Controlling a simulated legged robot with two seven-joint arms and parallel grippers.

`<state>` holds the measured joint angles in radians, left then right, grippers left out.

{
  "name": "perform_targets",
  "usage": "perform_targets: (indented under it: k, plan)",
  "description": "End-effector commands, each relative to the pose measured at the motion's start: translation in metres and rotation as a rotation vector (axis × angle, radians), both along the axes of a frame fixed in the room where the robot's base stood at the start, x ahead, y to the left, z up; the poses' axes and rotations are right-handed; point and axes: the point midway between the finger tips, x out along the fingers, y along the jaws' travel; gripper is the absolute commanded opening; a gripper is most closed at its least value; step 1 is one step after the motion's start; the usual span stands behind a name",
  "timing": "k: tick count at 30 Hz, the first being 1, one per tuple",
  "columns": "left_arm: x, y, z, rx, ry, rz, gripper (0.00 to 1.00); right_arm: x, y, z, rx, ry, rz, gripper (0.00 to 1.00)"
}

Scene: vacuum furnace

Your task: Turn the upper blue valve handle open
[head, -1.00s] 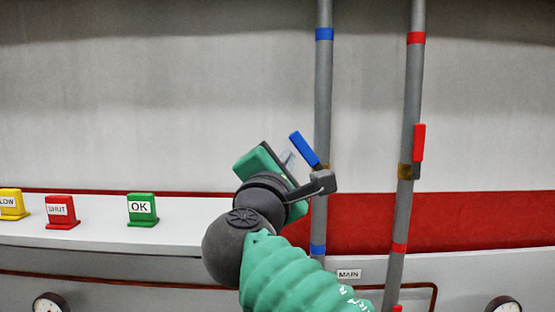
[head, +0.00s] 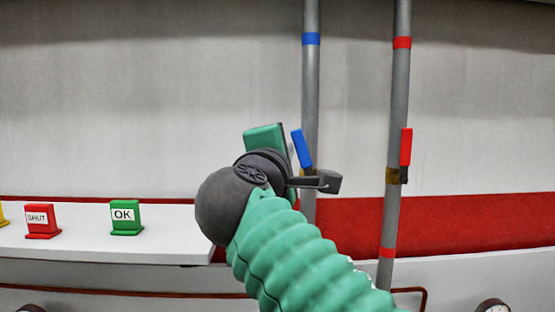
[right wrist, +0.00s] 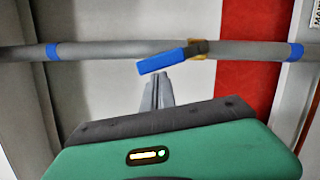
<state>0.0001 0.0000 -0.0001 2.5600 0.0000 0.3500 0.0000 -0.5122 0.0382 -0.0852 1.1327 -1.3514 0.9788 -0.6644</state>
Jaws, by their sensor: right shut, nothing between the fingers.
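The blue valve handle (head: 301,148) sits on the left grey pipe (head: 311,85), slightly tilted off the pipe's line, its free end up and left. In the right wrist view the blue handle (right wrist: 162,62) makes a small angle with the pipe (right wrist: 110,49), near the brass valve body (right wrist: 198,48). My right gripper (right wrist: 157,92) is shut and empty, its fingertips right beside the handle's free half. I cannot tell if they touch it. In the head view the right gripper (head: 290,152) is mostly hidden behind its own wrist. My left gripper is not in view.
A second pipe (head: 398,90) with a red handle (head: 405,147) in line with it stands to the right. A green OK block (head: 126,217) and a red SHUT block (head: 42,220) stand on the white ledge (head: 170,245) at left. The wall above the ledge is clear.

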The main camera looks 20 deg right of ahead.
Motion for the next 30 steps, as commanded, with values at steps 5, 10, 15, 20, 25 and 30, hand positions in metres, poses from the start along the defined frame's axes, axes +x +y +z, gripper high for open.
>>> perform_targets:
  k: [5, 10, 15, 20, 25, 30]
  plan:
    - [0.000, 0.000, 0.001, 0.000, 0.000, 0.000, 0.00, -0.003, -0.008, 0.006, 0.113, -0.033, -0.002, 0.00]
    - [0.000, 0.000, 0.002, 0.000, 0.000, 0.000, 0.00, -0.004, -0.013, 0.008, 0.188, -0.055, -0.001, 0.00]
    - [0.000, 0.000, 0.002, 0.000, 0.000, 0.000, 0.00, -0.004, -0.015, 0.010, 0.229, -0.067, -0.001, 0.00]
    - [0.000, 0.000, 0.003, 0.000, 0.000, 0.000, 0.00, -0.005, -0.016, 0.010, 0.244, -0.070, -0.001, 0.00]
    - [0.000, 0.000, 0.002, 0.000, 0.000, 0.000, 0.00, -0.005, -0.016, 0.010, 0.244, -0.070, -0.001, 0.00]
    - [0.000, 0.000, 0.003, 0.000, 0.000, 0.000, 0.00, -0.005, -0.016, 0.010, 0.243, -0.070, -0.001, 0.00]
